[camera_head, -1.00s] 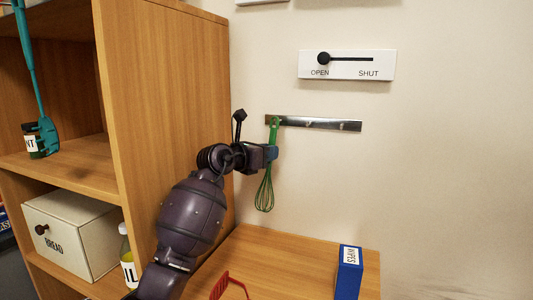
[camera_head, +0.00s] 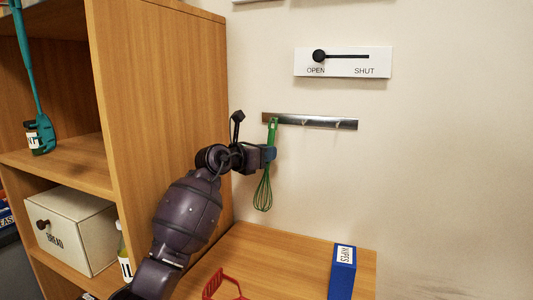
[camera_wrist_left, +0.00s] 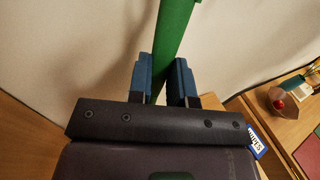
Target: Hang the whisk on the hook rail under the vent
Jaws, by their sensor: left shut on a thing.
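The green whisk (camera_head: 263,190) is upright in the head view, handle up and wires down. My left gripper (camera_head: 268,153) is shut on its handle. In the left wrist view the green handle (camera_wrist_left: 174,40) stands between the two blue fingers of my left gripper (camera_wrist_left: 163,80). The metal hook rail (camera_head: 310,122) is fixed to the wall, with small hooks along it. The top of the handle overlaps the rail's left end in the head view; I cannot tell whether it touches a hook. The vent control plate (camera_head: 343,62), marked OPEN and SHUT, is above the rail. My right gripper is out of view.
A wooden shelf unit (camera_head: 165,120) stands close on the left of my arm. It holds a bread box (camera_head: 72,232), a bottle (camera_head: 125,255) and a teal utensil (camera_head: 30,75). A blue wipes box (camera_head: 342,275) and a red rack (camera_head: 225,284) are on the counter (camera_head: 290,255) below.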

